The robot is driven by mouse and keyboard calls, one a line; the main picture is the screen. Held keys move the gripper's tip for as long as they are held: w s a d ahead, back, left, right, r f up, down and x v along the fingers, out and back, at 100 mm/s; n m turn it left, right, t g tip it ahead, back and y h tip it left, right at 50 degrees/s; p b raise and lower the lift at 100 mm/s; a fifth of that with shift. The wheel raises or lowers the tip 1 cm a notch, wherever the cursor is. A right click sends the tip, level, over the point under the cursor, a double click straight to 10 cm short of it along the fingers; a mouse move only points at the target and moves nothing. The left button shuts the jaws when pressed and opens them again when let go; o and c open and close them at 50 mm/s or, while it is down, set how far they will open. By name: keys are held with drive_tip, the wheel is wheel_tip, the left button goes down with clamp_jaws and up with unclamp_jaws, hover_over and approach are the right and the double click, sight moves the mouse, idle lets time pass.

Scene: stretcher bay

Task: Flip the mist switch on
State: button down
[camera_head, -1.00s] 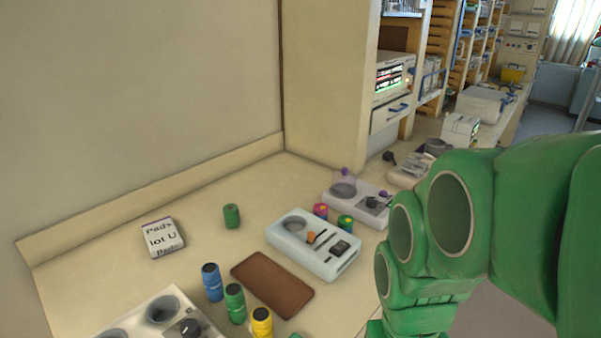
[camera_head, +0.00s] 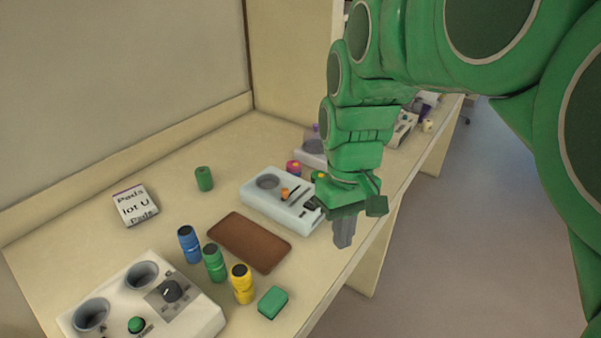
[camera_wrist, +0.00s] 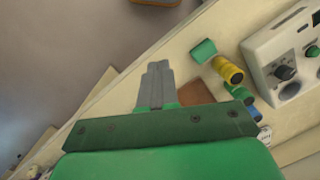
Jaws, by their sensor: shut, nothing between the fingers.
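My gripper (camera_head: 343,236) is shut and empty, with its fingers pointing down near the counter's front edge. In the wrist view its closed fingers (camera_wrist: 156,84) stand over the edge. A pale blue-white device (camera_head: 272,213) with a round well, an orange lever (camera_head: 285,192), a slot and a dark panel sits just left of my gripper, which partly covers its right end. A larger white device (camera_head: 205,321) at the lower left has two wells, a black knob (camera_head: 171,291) and a green button (camera_head: 136,325). I cannot read which control is marked mist.
A brown pad (camera_head: 249,241) lies between the devices. Blue (camera_head: 189,244), green (camera_head: 214,263) and yellow (camera_head: 242,284) bottles stand beside it, with a green block (camera_head: 272,302) near the edge. A pads box (camera_head: 135,206) and green cylinder (camera_head: 204,178) sit farther back. Floor is open at right.

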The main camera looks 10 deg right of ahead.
drive_tip(key=w+r+n, duration=0.2)
drive_tip(key=w+n, duration=0.1)
drive_tip(key=w, duration=1.2)
drive_tip(key=n, duration=0.3)
hover_over(311, 203)
drive_tip(key=w+d, duration=0.2)
drive_tip(key=shift+a+f+t+y, duration=0.15)
drive_tip(key=shift+f+t+y, duration=0.2)
drive_tip(key=shift+f, duration=0.5)
drive_tip(key=f, duration=0.4)
drive_tip(key=s+a+f, duration=0.1)
drive_tip(key=f, duration=0.9)
drive_tip(key=shift+s+a, duration=0.25)
drive_tip(key=shift+s, duration=0.1)
drive_tip(key=shift+s+a+f, duration=0.1)
